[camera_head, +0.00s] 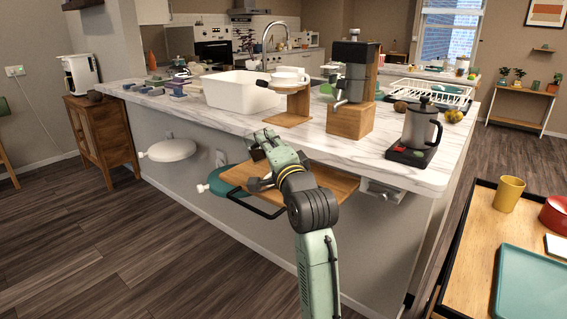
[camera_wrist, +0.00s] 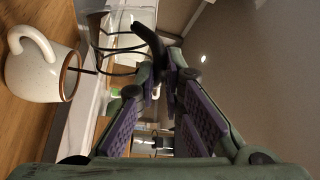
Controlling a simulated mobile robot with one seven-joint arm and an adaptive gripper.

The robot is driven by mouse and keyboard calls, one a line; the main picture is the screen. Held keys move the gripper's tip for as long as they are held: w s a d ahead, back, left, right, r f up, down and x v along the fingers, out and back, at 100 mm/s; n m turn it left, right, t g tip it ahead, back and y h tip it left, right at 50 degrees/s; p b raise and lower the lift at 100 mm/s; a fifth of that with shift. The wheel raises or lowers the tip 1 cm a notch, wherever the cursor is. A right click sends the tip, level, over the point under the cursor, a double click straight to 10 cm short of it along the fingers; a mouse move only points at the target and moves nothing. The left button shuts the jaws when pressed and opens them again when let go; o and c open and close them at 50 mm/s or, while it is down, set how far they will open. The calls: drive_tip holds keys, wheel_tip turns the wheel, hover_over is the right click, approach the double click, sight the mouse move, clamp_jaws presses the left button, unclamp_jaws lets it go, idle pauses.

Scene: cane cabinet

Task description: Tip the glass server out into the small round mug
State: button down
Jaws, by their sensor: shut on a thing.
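In the wrist view my gripper (camera_wrist: 170,62) is shut on the dark handle of the glass server (camera_wrist: 112,47). The server is clear and hard to make out; it looks tilted, held off the board. The small round mug (camera_wrist: 32,72), cream with a brown rim, stands upright on the board beside the server. A thin dark line, seemingly liquid, runs between server and mug mouth. The mug's inside is mostly hidden. In the head view my gripper largely hides both.
The marble counter (camera_head: 350,150) rises behind the board. On it are a coffee grinder (camera_head: 353,85), a wooden stand (camera_head: 291,105), a grey kettle (camera_head: 419,126) on a dark base and a white basin (camera_head: 238,92). A side table with a yellow cup (camera_head: 508,195) stands at right.

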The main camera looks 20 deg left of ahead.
drive_tip(key=shift+w+d+f+m+b, duration=0.35)
drive_tip(key=shift+w+d+m, duration=0.15)
drive_tip(key=shift+d+m, duration=0.3)
idle(0.4)
drive_tip(key=shift+a+r+p, duration=0.1)
drive_tip(key=shift+r+p, duration=0.05)
drive_tip(key=shift+p, duration=0.2)
drive_tip(key=shift+w+d+r+m+t+p, duration=0.1)
drive_tip(key=shift+w+d+m+t+p, duration=0.25)
drive_tip(key=shift+m+p, duration=0.75)
drive_tip(key=s+a+n+b, duration=0.1)
drive_tip(key=n, duration=0.1)
drive_tip(key=s+a+n+b, duration=0.1)
drive_tip(key=n, duration=0.1)
drive_tip(key=s+a+f+n+b, duration=0.1)
drive_tip(key=n, duration=0.2)
drive_tip(key=shift+a+f, duration=0.1)
drive_tip(key=shift+a, duration=0.25)
drive_tip(key=shift+s+a+r+n+g+p, duration=0.15)
drive_tip(key=shift+n+g, duration=0.1)
drive_tip(key=shift+n, duration=0.35)
drive_tip(key=shift+a+r+n+g+p, duration=0.15)
drive_tip(key=shift+n+g, duration=0.05)
drive_tip(key=shift+n, duration=0.4)
drive_tip(key=s+a+f+n+g+b, duration=0.1)
drive_tip(key=s+a+f+n+b, duration=0.3)
drive_tip(key=f+n, duration=0.4)
drive_tip(key=shift+s+a+n+b, duration=0.25)
drive_tip(key=shift+a+n+b, duration=0.55)
drive_tip(key=shift+b, duration=0.05)
